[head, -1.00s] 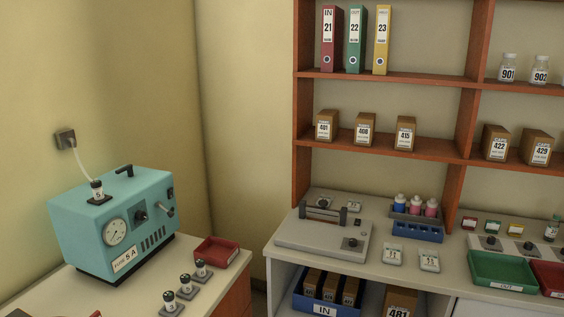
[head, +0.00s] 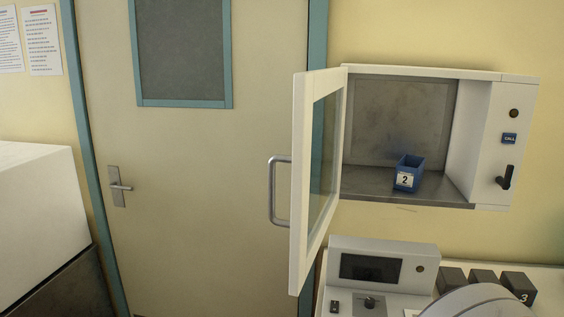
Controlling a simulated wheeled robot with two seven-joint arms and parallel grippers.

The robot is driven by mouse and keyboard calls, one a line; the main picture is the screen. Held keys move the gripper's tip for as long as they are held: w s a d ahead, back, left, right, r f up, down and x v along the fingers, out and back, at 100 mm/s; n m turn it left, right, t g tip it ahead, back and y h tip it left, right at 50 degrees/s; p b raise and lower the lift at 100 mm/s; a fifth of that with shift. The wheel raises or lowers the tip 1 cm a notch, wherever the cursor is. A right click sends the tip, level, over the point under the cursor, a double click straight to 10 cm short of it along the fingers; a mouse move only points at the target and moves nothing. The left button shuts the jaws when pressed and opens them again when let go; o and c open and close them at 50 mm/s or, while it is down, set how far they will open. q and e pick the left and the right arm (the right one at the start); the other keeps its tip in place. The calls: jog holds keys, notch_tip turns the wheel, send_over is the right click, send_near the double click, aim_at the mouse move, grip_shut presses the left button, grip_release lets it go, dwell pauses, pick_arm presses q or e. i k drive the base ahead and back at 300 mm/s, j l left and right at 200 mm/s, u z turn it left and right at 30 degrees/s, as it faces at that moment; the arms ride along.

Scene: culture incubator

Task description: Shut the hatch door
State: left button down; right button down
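The hatch (head: 483,140) is a white wall box at the right of the head view, with a grey metal inside. Its door (head: 303,190) is hinged at the left, has a glass pane and stands wide open, swung out toward me. A grey bar handle (head: 272,190) is on the door's outer face. A small blue bin labelled 2 (head: 408,175) stands on the hatch floor. The hatch's right panel carries a blue CALL button (head: 509,138) and a black lever (head: 506,177). Neither of my grippers shows.
A grey device with a dark screen (head: 371,268) stands on the counter below the hatch, with several dark blocks (head: 484,280) at its right. A closed room door (head: 200,190) is behind the hatch door. A white cabinet (head: 40,220) stands at the left.

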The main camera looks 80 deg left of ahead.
aim_at(309, 87)
jog(key=j+u, duration=0.2)
jog(key=u, duration=0.25)
jog(key=k+j+u, duration=0.1)
jog(key=j+u, duration=0.15)
jog(key=u, duration=0.2)
jog(key=j+u, duration=0.25)
jog(key=u, duration=0.2)
jog(key=j+u, duration=0.2)
jog(key=u, duration=0.25)
jog(key=i+j, duration=0.55)
jog(key=j, duration=0.1)
